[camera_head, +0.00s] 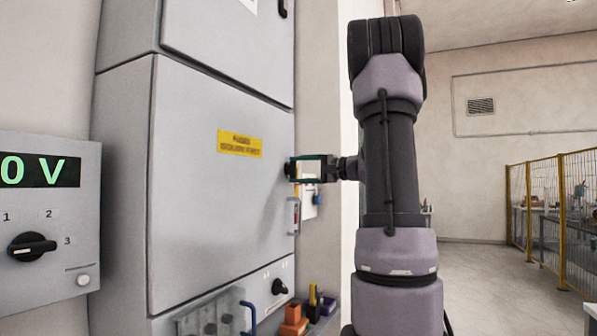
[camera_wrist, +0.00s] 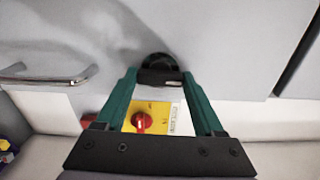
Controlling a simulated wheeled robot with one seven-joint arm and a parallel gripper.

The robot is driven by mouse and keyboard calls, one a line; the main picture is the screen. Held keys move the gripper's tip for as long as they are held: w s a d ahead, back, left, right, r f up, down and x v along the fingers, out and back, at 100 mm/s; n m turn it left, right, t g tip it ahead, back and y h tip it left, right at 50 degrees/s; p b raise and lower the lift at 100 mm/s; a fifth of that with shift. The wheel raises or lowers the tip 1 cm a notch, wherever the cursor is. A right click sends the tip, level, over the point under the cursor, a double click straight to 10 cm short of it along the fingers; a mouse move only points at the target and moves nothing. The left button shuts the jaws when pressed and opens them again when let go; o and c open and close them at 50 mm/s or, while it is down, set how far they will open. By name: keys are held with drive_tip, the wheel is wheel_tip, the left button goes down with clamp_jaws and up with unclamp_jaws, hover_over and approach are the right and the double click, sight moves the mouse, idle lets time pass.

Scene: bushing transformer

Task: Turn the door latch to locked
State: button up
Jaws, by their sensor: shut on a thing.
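The black door latch (camera_wrist: 160,66) sits on the grey cabinet door (camera_head: 205,190), near the door's right edge in the head view. In the wrist view the latch is between the tips of my gripper's two green fingers (camera_wrist: 160,78). My gripper (camera_head: 300,168) is shut on the latch, reaching it from the right in the head view. The fingers and the shadow hide much of the latch, and I cannot tell whether it stands at locked. The door looks flush with the cabinet.
A metal handle (camera_wrist: 48,78) sticks out at the left of the wrist view. A red knob on a yellow plate (camera_wrist: 143,120) lies beyond the fingers. A box with a "0 V" display (camera_head: 40,170) is at the left. A yellow mesh fence (camera_head: 560,205) stands far right.

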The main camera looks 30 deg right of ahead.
drive_tip(key=shift+n, duration=0.3)
drive_tip(key=o, duration=1.4)
drive_tip(key=v, duration=1)
drive_tip(key=shift+s+d, duration=0.25)
drive_tip(key=shift+s, duration=0.05)
